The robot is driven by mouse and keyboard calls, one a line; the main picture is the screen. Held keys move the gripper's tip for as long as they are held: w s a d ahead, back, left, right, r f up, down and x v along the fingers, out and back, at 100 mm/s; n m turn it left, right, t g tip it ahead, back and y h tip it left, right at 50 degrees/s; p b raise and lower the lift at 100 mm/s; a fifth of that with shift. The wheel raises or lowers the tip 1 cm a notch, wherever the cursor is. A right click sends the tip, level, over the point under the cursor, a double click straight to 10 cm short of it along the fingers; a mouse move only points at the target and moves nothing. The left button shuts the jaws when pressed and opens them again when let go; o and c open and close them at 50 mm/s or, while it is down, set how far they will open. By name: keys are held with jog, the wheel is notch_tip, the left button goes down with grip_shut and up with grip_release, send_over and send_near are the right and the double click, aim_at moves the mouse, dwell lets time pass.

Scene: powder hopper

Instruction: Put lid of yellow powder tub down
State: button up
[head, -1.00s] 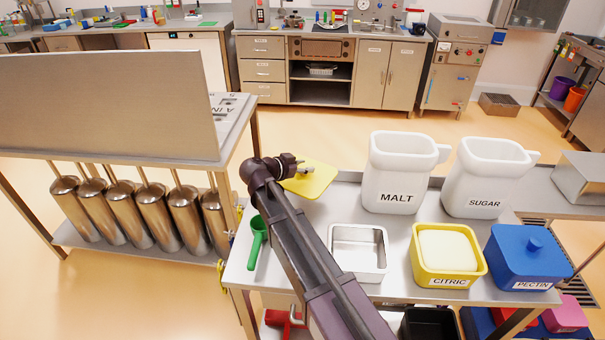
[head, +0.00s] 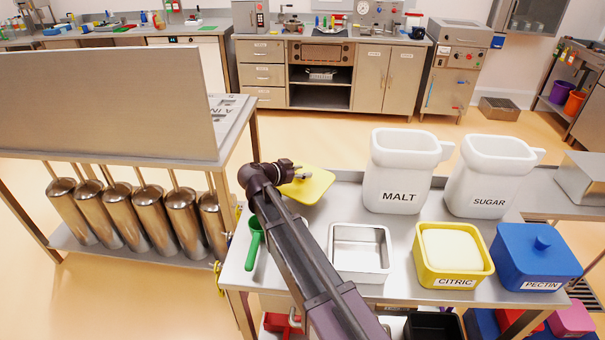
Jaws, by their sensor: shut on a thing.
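The yellow lid (head: 312,188) is at the back left of the steel table, left of the MALT jug. My gripper (head: 297,174) is shut on it, at its knob. The lid lies about level; I cannot tell whether it touches the table top. The yellow tub (head: 483,274) labelled CITRIC stands open at the front right, with pale powder (head: 451,251) filling it. My arm hides part of the table left of the steel tray.
A green scoop (head: 254,241) lies at the table's left edge. A steel tray (head: 359,270) stands in the middle. White jugs MALT (head: 388,175) and SUGAR (head: 484,178) stand behind; the blue lidded PECTIN tub (head: 533,265) is at right.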

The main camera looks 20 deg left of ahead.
jog(key=shift+f+b, duration=0.65)
jog(key=o, duration=1.2)
jog(key=shift+c, duration=0.2)
jog(key=shift+r, duration=0.25)
jog(key=shift+r+p, duration=0.4)
jog(key=shift+p, duration=0.25)
jog(key=shift+s+a+r, duration=0.1)
jog(key=shift+s+r, duration=0.1)
jog(key=shift+r, duration=0.05)
jog(key=p+v, duration=0.4)
jog(key=v, duration=0.7)
jog(key=shift+s+p, duration=0.25)
jog(key=shift+p, duration=0.05)
jog(key=shift+a, duration=0.1)
